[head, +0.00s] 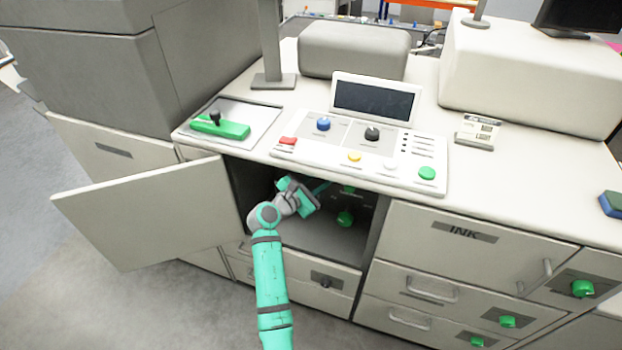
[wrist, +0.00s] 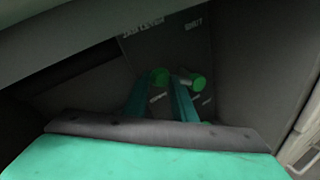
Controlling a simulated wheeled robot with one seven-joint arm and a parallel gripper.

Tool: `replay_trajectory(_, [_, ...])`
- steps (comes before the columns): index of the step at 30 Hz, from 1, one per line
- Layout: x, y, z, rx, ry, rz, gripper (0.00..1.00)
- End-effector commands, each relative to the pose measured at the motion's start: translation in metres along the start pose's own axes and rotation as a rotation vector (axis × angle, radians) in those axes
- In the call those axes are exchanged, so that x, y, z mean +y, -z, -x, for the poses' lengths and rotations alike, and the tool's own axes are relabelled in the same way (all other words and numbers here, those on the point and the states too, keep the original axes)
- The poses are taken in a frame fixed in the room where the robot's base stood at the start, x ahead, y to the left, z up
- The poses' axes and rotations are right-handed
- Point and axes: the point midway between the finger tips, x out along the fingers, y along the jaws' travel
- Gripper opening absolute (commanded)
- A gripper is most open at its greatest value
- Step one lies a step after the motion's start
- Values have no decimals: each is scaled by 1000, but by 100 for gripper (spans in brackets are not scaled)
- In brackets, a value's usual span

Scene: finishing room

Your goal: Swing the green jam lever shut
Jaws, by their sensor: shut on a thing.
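The cabinet compartment (head: 308,235) is open, and my gripper (head: 328,187) reaches inside it. In the wrist view, a dark panel (wrist: 170,45) reads "JAM LEVER" and "SHUT". The green end of the jam lever (wrist: 160,76) shows between the fingertips of my gripper (wrist: 165,77), which is shut on it. A second green-ended cylinder (wrist: 197,82) shows just right of the right finger. In the head view, a green knob (head: 344,218) shows below my gripper, and another green part (head: 349,189) is partly hidden in shadow. The lever's arm and pivot are hidden.
The compartment's door (head: 150,210) stands swung open to the left. A drawer front marked INK (head: 470,232) is right of the opening. The compartment is dark and narrow around my arm.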

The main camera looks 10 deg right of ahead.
Motion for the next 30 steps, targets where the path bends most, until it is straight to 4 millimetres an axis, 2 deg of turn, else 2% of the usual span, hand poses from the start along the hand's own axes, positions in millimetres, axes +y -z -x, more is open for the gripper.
replay_trajectory(8, [0, -2, -1, -2, 0, -1, 0])
replay_trajectory(9, [0, -2, -1, -2, 0, -1, 34])
replay_trajectory(10, [0, -2, -1, -2, 0, -1, 41])
replay_trajectory(11, [0, -2, -1, -2, 1, -1, 43])
replay_trajectory(22, [0, -1, 5, -1, 0, 0, 43])
replay_trajectory(26, [0, 0, 21, -1, -1, 1, 43])
replay_trajectory(30, [0, 0, 48, -1, -2, 1, 43])
